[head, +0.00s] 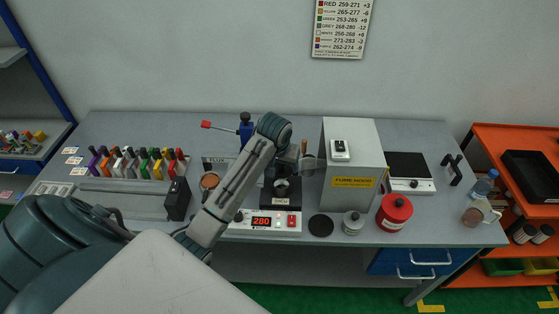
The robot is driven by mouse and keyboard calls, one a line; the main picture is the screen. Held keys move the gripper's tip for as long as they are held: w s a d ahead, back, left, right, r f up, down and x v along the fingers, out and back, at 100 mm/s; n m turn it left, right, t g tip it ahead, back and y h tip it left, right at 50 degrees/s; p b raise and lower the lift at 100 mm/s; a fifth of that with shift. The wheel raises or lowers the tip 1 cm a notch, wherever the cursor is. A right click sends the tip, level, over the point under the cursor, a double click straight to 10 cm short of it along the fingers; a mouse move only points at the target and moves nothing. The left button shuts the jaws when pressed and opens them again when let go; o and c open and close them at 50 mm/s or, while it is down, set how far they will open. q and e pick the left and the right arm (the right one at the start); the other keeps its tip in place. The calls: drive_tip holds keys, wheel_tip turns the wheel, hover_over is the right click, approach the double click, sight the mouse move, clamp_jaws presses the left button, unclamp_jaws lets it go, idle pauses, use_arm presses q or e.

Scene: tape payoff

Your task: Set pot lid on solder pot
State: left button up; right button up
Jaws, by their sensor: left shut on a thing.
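The solder pot (283,188) is a small dark block with a round opening. It stands behind a white control unit (262,222) with a red "280" display. My left arm reaches in from the left and bends down over the pot. My left gripper (300,157), partly hidden behind my own arm, is shut on what looks like the pot lid (309,168), a grey round piece with a brownish knob. The lid is above and to the right of the pot, apart from it as far as I can tell. My right gripper is not in view.
The fume hood (354,190) stands close right of the lid. A black disc (321,225), a small grey jar (353,223) and a red can (394,213) line the front edge. A rack of coloured tools (135,165) is at the left.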

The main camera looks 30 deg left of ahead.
sight(280, 171)
use_arm(q)
drive_tip(key=shift+s+f, duration=0.15)
drive_tip(key=shift+f, duration=0.35)
wheel_tip(280, 171, down, 3)
drive_tip(key=shift+r, duration=0.15)
drive_tip(key=shift+f, duration=0.7)
drive_tip(key=shift+f, duration=0.4)
idle(0.5)
drive_tip(key=o, duration=1.2)
